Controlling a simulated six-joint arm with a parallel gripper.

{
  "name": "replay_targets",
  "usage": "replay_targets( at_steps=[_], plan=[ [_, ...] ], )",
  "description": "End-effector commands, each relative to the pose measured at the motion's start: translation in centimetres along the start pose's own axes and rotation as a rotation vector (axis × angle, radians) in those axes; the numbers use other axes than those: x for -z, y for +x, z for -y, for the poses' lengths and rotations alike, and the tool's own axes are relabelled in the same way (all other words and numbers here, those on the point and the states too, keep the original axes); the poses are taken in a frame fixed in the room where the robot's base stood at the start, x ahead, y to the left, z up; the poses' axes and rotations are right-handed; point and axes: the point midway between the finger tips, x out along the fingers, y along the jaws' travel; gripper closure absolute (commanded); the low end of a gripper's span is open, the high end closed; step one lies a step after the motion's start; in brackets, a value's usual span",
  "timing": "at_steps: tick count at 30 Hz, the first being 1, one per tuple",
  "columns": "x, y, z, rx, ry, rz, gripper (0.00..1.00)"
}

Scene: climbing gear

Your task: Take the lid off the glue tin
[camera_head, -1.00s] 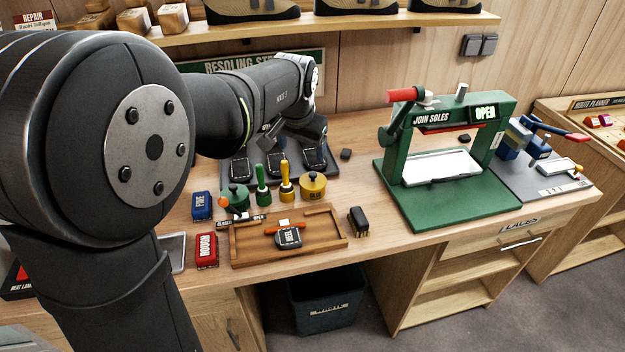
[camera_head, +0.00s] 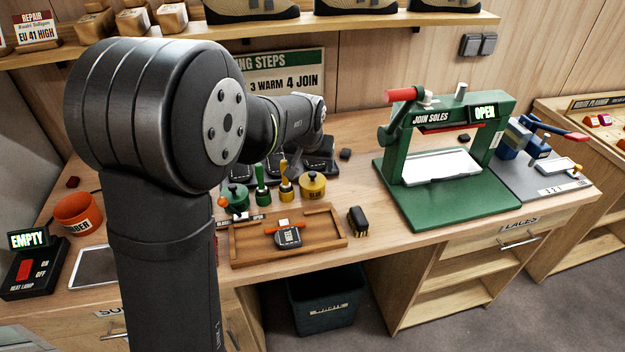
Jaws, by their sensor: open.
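Two lidded tins stand behind the wooden tray. One is a yellow tin (camera_head: 313,187) with a knobbed lid on it. The other is a green tin (camera_head: 235,198), also with a knob on top. The labels are too small to read, so I cannot tell for sure which is the glue tin. My gripper (camera_head: 292,168) is open, small in the picture and partly dark against the things behind it. It is pointed down above and behind the yellow-handled tool, left of the yellow tin. I see nothing held in it.
A green-handled tool (camera_head: 262,190) and a yellow-handled tool (camera_head: 286,184) stand between the tins. The wooden tray (camera_head: 325,240) lies in front, with a brush (camera_head: 357,221) beside it. The green press (camera_head: 440,205) stands to the right. Dark pads lie behind the tins.

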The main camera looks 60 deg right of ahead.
Motion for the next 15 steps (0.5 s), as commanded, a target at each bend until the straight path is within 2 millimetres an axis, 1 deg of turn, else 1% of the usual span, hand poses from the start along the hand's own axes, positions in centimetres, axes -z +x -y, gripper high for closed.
replay_targets(
  at_steps=[5, 10, 12, 15],
  plan=[
    [0.0, 1.4, 0.0, 0.0, 0.0, 0.001, 0.24],
    [-0.1, 4.1, 0.0, 0.0, 0.0, 0.003, 0.24],
    [-0.1, 5.0, 0.0, 0.0, 0.0, 0.003, 0.24],
    [0.0, 5.8, 0.0, 0.0, 0.001, 0.001, 0.24]
  ],
)
